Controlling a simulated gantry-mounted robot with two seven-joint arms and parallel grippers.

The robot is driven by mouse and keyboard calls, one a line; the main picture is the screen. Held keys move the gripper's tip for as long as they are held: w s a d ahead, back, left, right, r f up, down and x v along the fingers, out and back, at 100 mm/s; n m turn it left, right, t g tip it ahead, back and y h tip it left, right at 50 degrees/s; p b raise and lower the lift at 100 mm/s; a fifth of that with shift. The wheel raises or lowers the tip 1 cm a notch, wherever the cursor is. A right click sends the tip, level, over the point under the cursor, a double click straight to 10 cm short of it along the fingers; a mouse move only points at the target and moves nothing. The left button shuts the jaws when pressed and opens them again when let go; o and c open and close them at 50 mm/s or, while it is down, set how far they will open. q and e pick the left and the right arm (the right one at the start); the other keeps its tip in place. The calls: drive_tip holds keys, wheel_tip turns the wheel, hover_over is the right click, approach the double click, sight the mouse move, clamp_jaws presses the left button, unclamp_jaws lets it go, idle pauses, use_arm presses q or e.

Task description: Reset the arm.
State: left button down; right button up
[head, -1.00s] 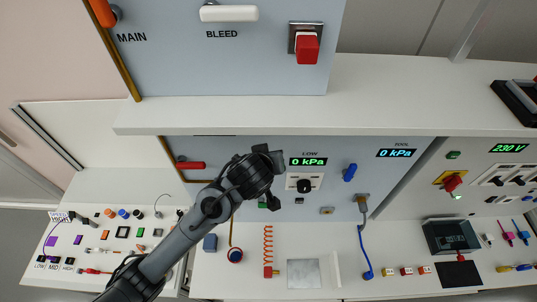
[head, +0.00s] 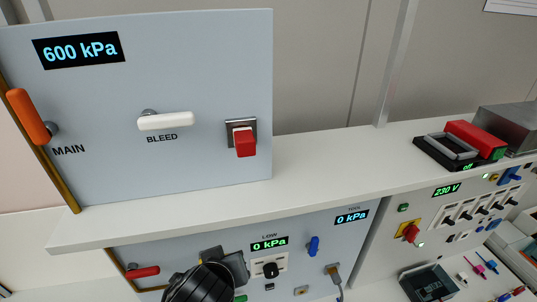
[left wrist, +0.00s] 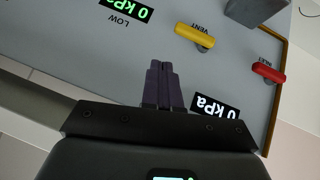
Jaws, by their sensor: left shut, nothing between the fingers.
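My left arm comes in at the bottom of the head view, its black gripper (head: 232,268) in front of the lower panel, left of the black LOW knob (head: 270,270). In the left wrist view the dark fingers (left wrist: 163,85) are together with nothing between them. They point at the grey panel (left wrist: 235,75), between the green 0 kPa display (left wrist: 126,9) and the white 0 kPa display (left wrist: 216,107). Whether the fingertips touch the panel is unclear. My right arm is out of view.
The yellow VENT lever (left wrist: 195,36) and red INLET lever (left wrist: 268,72) are near the fingers. A white shelf (head: 300,178) juts out above the lower panel. Above it are the orange MAIN handle (head: 27,117), white BLEED lever (head: 165,121) and red switch (head: 244,142).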

use_arm(q)
drive_tip(key=s+a+f+n+g+p, duration=0.1)
drive_tip(key=s+a+f+g, duration=0.15)
drive_tip(key=s+f, duration=0.65)
drive_tip(key=s+a+f+g+p, duration=0.15)
drive_tip(key=s+f+g, duration=0.25)
drive_tip(key=s+f, duration=0.5)
drive_tip(key=s+a+f+m+t, duration=0.1)
drive_tip(key=s+a+f+m, duration=0.2)
drive_tip(key=a+m, duration=0.3)
drive_tip(key=shift+s+a+f+m+h, duration=0.25)
drive_tip(key=shift+a+f+m+h, duration=0.15)
drive_tip(key=shift+f+m, duration=0.35)
